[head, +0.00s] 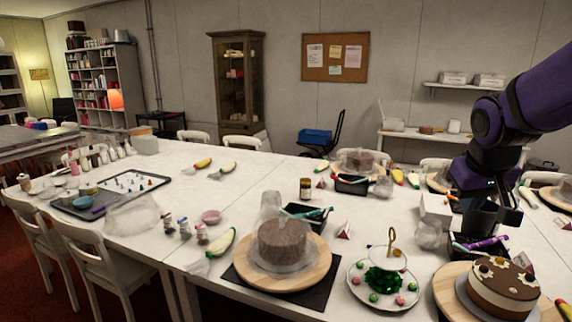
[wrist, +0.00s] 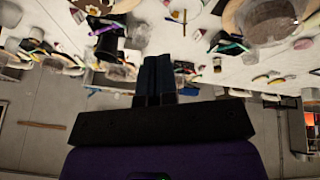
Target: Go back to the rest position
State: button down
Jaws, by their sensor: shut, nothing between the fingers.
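My gripper (head: 508,216) is at the right of the head view, at the end of my purple arm, above the right part of the white table. In the wrist view my gripper (wrist: 154,60) shows as two dark fingers side by side, shut with nothing between them. A black tray (head: 480,247) with purple and teal tools lies just below my gripper in the head view; I cannot tell the exact gap. A clear cup (head: 428,234) and a white box (head: 436,208) stand close on its left.
A brown cake (head: 283,241) on a wooden turntable (head: 254,275) stands at the front middle. A decorated cake (head: 503,285) is at the front right. A tiered plate stand (head: 373,301) is between them. The table's middle left (head: 230,190) is mostly clear.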

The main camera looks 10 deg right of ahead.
jog(key=s+a+r+n+t+y, duration=0.1)
jog(key=s+a+r, duration=0.4)
jog(key=s+a, duration=0.6)
jog(key=shift+s+a+n+y, duration=0.15)
jog(key=shift+a+n+y, duration=0.2)
jog(key=shift+n+y, duration=0.35)
